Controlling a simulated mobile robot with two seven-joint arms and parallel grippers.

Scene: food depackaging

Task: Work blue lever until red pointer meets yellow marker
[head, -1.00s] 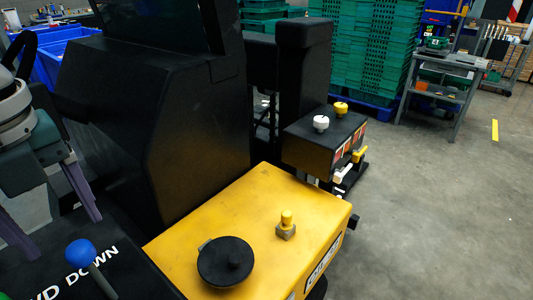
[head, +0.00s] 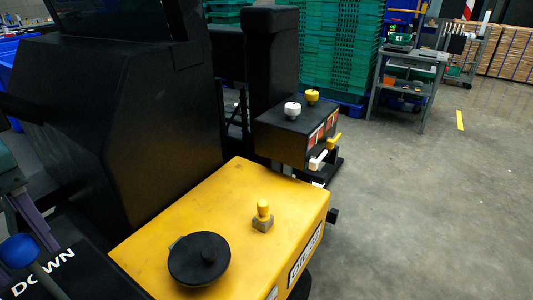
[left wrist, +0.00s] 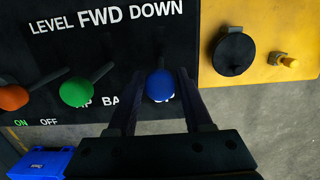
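The blue lever has a round blue knob (head: 18,250) on a grey stem at the lower left of the head view, beside the word DOWN. In the left wrist view the blue knob (left wrist: 160,86) sits between the two dark fingers of my left gripper (left wrist: 161,74). The fingers are apart, one on each side of the knob; I cannot tell whether they touch it. In the head view my left gripper (head: 34,240) shows only in part at the left edge. I cannot make out a red pointer or its yellow marker. My right gripper is not in view.
Green (left wrist: 76,92) and orange (left wrist: 13,97) levers stand left of the blue one on the black panel (left wrist: 110,60). A yellow housing (head: 150,250) with a black round cap (head: 190,265) and yellow knob (head: 263,208) lies to the right. Open floor lies beyond.

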